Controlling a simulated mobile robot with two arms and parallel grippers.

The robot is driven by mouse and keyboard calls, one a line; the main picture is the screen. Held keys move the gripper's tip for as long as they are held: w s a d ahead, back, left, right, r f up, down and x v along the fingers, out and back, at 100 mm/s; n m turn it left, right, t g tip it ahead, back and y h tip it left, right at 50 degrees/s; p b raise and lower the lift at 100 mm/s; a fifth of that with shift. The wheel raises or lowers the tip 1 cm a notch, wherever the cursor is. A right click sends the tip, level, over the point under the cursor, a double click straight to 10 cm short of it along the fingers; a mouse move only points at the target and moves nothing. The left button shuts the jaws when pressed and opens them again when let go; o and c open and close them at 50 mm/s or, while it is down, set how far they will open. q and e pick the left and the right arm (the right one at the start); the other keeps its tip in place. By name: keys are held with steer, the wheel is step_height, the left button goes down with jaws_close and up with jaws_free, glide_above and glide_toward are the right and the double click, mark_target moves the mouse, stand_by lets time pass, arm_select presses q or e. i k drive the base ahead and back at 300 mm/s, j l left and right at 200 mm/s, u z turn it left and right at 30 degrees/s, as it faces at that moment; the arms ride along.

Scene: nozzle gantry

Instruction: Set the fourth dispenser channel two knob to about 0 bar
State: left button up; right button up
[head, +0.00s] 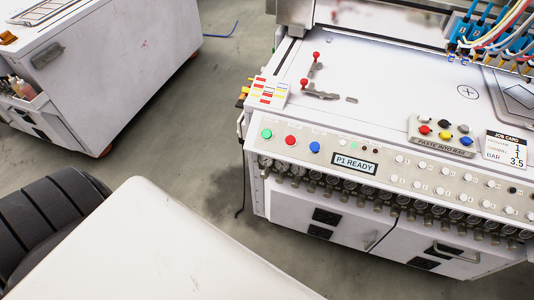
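The white gantry machine's sloped front panel (330,152) runs across the right half of the head view. Rows of small white knobs (445,171) sit on its right part, with a row of round gauges and metal fittings (402,202) along its lower edge. The labels are too small to read, so I cannot tell which knob is the fourth dispenser's channel two, nor its setting. The panel runs on to the right picture edge. Neither of my grippers is in view.
A display (355,163) reads "P1 READY", beside green, red and blue buttons (290,141). A job card (505,148) shows 3.5 bar. A tray of coloured caps (441,134) lies on the deck. A white cart (100,70) stands left; grey floor (215,120) lies between.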

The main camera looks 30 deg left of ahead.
mark_target(279, 179)
steer(key=u, duration=0.9)
